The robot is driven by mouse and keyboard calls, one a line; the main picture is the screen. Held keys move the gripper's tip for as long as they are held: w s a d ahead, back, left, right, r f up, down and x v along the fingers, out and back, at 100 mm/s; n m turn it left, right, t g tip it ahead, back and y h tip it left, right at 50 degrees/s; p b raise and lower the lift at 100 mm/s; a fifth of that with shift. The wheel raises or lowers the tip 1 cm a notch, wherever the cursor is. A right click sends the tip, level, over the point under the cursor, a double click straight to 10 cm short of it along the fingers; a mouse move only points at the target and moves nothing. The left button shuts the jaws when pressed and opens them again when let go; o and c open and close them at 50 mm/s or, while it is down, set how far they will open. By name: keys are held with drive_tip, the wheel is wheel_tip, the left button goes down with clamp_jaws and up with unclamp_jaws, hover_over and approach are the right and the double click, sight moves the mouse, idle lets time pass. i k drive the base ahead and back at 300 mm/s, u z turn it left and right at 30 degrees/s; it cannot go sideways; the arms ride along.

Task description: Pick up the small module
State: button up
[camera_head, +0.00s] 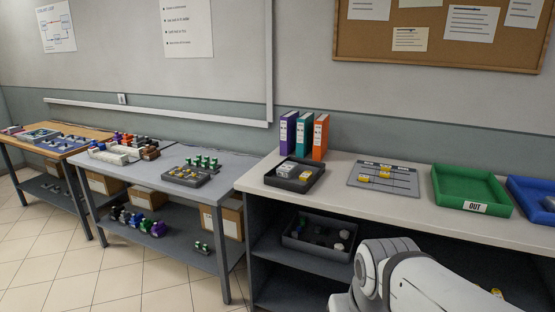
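I cannot tell for sure which thing is the small module. A dark tray (311,185) on the light counter holds a few small pale and grey block-like pieces (287,168). To its right, a grey board (402,187) bears a few small yellow pieces (366,178). A dark tray (200,181) on the middle table holds small pieces, with several green-topped pieces behind it. My white arm shows at the bottom right, in front of the counter. My gripper is outside the picture.
A green tray marked OUT (440,198) and a blue tray (521,190) stand on the counter's right. Three binders (303,137) stand behind the dark tray. A grey bin (292,240) sits on the shelf below. Tiled floor (60,270) is free at the left front.

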sight(287, 169)
drive_tip(key=i, duration=1.15)
drive_tip(key=u, duration=2.25)
drive_tip(key=i, duration=1.05)
drive_tip(key=z, duration=2.55)
drive_tip(key=i, duration=0.95)
